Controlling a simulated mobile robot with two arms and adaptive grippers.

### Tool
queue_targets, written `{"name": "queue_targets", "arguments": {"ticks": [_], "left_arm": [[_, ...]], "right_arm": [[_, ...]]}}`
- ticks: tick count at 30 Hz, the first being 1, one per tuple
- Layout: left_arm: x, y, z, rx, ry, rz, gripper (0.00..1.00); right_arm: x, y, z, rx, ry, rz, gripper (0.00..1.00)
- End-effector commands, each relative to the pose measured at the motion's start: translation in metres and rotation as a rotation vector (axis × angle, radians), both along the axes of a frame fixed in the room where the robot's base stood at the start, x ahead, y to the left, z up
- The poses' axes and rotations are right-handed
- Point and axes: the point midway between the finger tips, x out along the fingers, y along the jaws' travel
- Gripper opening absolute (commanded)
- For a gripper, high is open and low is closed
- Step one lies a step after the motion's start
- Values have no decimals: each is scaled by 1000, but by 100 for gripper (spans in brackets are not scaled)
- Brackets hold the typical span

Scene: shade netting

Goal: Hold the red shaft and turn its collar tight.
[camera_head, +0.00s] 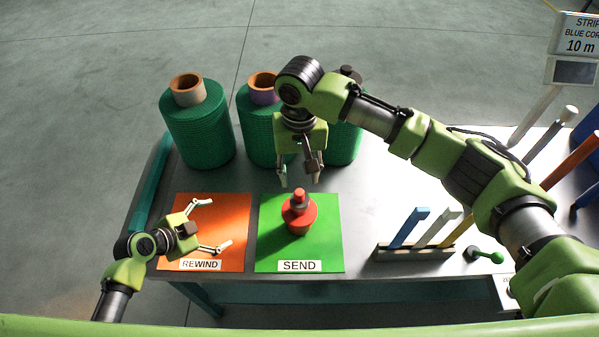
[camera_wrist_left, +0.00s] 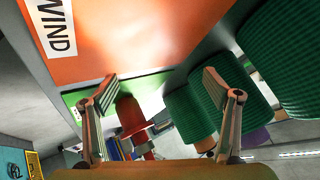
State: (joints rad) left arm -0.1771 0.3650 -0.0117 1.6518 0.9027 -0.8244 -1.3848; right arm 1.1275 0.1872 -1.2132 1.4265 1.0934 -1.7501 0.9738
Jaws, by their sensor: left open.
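The red shaft (camera_head: 299,219) stands upright on the green SEND mat (camera_head: 326,250), with a wide red body and a narrower top. In the left wrist view the red shaft (camera_wrist_left: 131,115) shows beyond my left fingers. My left gripper (camera_head: 213,225) is open and empty over the orange REWIND mat (camera_head: 236,211), left of the shaft, its fingers pointing toward it. My right gripper (camera_head: 300,181) appears open, pointing down above and just behind the shaft top, apart from it in this view.
Green netting rolls (camera_head: 198,131) stand along the back of the table. At right are a rack (camera_head: 415,253) with blue, white and yellow bars and a green-knobbed tool (camera_head: 492,257). My right arm spans the right side. The mats are otherwise clear.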

Motion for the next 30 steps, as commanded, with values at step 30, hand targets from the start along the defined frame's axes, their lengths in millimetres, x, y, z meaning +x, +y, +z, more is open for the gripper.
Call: {"name": "queue_targets", "arguments": {"ticks": [30], "left_arm": [[4,-199,-11,-521,148,-15,81]], "right_arm": [[0,0,0,0,0,0,40]]}}
